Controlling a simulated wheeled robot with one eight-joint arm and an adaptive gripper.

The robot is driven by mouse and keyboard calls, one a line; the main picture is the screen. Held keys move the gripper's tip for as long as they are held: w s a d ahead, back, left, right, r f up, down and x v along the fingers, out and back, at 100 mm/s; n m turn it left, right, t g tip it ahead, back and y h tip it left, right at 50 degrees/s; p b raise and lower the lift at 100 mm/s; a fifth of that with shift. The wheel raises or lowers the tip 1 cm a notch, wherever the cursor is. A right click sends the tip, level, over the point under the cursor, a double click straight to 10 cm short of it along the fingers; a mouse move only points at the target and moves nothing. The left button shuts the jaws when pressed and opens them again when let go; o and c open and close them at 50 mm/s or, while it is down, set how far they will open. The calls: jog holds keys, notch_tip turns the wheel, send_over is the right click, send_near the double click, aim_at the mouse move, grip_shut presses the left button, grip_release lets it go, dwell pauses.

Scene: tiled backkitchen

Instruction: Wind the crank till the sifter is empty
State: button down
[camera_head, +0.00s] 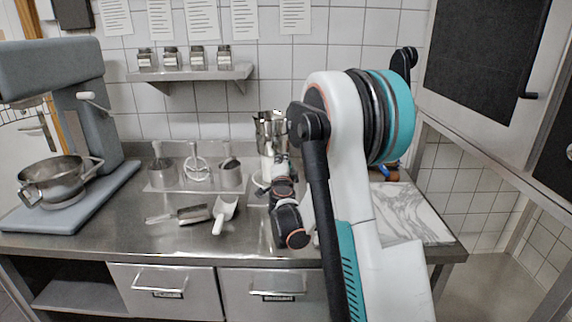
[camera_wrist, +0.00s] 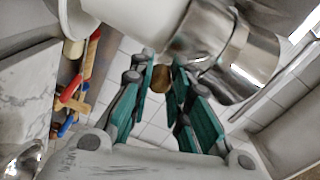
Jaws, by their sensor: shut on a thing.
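The sifter (camera_head: 265,130) is a shiny metal cup at the back of the steel counter, partly hidden by my arm. In the wrist view its metal body (camera_wrist: 250,55) lies at the upper right, against a white rounded part (camera_wrist: 140,18). A small brown knob (camera_wrist: 161,78), apparently the crank's, sits between my fingertips. My gripper (camera_wrist: 163,74), with green-padded fingers, is shut on this knob beside the sifter. The rest of the crank and the inside of the sifter are hidden, so I cannot tell how full it is.
A grey mixer (camera_head: 90,125) with a steel bowl (camera_head: 55,185) stands left. A marble slab (camera_head: 415,215) is right. Red- and blue-marked wooden-handled tools (camera_wrist: 75,95) lie near it.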

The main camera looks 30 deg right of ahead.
jog(key=shift+w+a+f+m+b, duration=0.35)
jog(key=shift+a+m, duration=0.2)
jog(key=shift+m, duration=0.9)
jog(key=shift+w+a+f+m+b, duration=0.25)
jog(key=shift+a+m, duration=0.25)
jog(key=shift+m, duration=0.9)
jog(key=shift+w+a+f+m+b, duration=0.35)
jog(key=shift+a+m, duration=0.2)
jog(key=shift+m, duration=0.9)
jog(key=shift+w+r, duration=0.1)
jog(key=c, duration=1.5)
grip_release()
jog(key=shift+o, duration=0.2)
jog(key=v, duration=1.2)
